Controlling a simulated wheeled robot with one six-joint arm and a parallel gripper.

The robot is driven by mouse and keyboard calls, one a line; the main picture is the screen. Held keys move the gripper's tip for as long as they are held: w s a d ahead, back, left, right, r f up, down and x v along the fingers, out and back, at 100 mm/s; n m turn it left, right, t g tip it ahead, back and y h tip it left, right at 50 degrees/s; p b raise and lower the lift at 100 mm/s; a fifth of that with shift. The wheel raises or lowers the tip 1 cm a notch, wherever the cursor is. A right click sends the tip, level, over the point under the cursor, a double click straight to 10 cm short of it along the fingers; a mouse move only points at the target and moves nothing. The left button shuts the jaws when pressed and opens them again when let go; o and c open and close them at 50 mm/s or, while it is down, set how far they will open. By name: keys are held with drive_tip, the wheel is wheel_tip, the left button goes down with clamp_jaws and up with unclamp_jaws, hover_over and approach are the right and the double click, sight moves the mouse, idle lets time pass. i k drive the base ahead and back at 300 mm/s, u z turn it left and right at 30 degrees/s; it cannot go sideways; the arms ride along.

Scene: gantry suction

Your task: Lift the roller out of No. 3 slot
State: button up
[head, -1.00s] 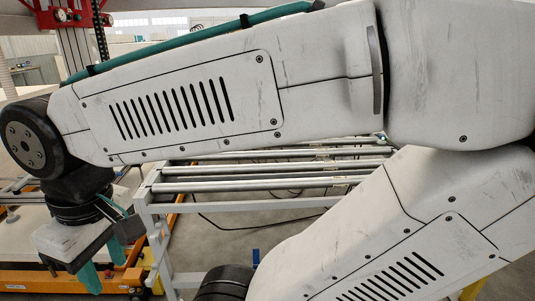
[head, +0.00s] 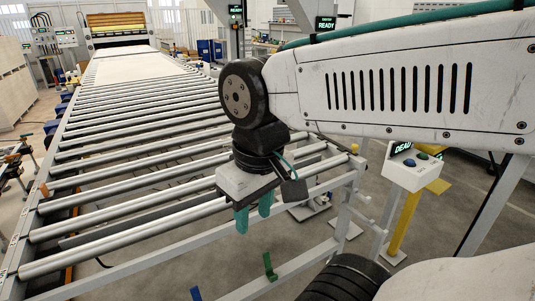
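A roller conveyor fills the left and middle of the head view, with several grey metal rollers lying across its frame. The nearest roller (head: 120,240) runs from the left rail toward my gripper, and its right end is hidden behind the gripper. Small labels sit on the left rail, but I cannot read them, so I cannot tell which slot is No. 3. My gripper (head: 253,212) points down at the near right part of the conveyor. Its two teal fingers are apart, with nothing visible between them. I cannot tell whether it touches the frame.
A green bracket (head: 269,267) and a blue one (head: 195,293) sit on the lower front bar. Large white panels (head: 140,66) lie at the conveyor's far end.

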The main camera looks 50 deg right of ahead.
sight(62, 204)
drive_tip(key=z, duration=0.5)
drive_tip(key=i, duration=1)
